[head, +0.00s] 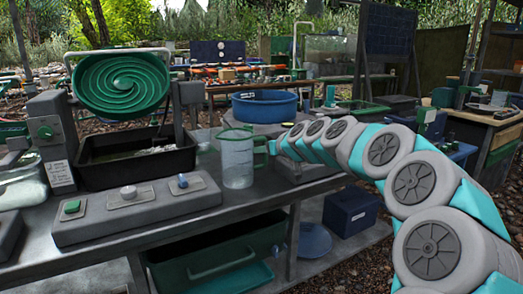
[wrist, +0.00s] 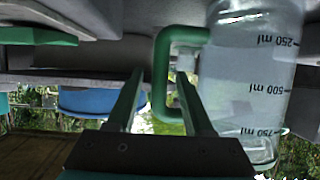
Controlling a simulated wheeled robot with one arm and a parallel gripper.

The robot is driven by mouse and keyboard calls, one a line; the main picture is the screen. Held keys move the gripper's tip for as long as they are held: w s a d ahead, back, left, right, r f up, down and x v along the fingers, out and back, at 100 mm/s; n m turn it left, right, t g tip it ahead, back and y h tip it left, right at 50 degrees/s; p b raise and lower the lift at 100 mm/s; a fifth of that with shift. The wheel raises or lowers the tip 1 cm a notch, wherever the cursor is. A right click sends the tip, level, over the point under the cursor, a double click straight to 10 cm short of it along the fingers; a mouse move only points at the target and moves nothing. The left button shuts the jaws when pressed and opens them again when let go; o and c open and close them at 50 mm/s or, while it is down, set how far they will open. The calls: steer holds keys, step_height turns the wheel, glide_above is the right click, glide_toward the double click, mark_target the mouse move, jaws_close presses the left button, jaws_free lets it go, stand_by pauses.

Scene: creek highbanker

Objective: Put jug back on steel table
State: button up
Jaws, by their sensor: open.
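The jug (head: 237,162) is a clear measuring jug with a green rim and green handle. In the head view it stands upright on the steel table (head: 150,240), right of the grey control box. In the wrist view, which looks upside down, the jug (wrist: 250,85) fills the right side with its ml marks showing. My gripper (wrist: 160,75) is open, its two fingers reaching up to the green handle (wrist: 163,70). The handle's vertical bar appears between or just beyond the fingers; I cannot tell whether they touch it. In the head view my gripper's fingers are hardly visible beside the handle.
A grey control box (head: 135,207) with knobs lies left of the jug. Behind it are a black tub (head: 130,165) and a green spiral wheel (head: 120,84). A blue basin (head: 265,106) stands behind the jug. A green bin (head: 215,255) and dark blue box (head: 350,211) sit below.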

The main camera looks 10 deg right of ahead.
steer(key=v, duration=1)
steer(key=shift+b, duration=0.45)
steer(key=s+a+f+g, duration=0.3)
steer(key=s+a+f, duration=0.15)
steer(key=s, duration=0.25)
steer(key=s+a+f+g, duration=0.25)
steer(key=s+f, duration=0.25)
steer(key=s, duration=0.3)
steer(key=s+a+f+g, duration=0.2)
steer(key=s+a+f, duration=0.25)
steer(key=s, duration=0.25)
steer(key=s+d+f+m+g+h, duration=0.1)
steer(key=s+d+f+g, duration=0.1)
steer(key=s, duration=0.6)
steer(key=s+d+f+m+g+h, duration=0.1)
steer(key=s+d+f+g+h, duration=0.1)
steer(key=s+f, duration=0.3)
steer(key=s+d+f+m+g+h, duration=0.1)
steer(key=s+d+f+g, duration=0.2)
steer(key=s, duration=0.9)
steer(key=shift+s+f+m, duration=0.3)
steer(key=shift+f+m, duration=0.1)
steer(key=shift+f, duration=0.35)
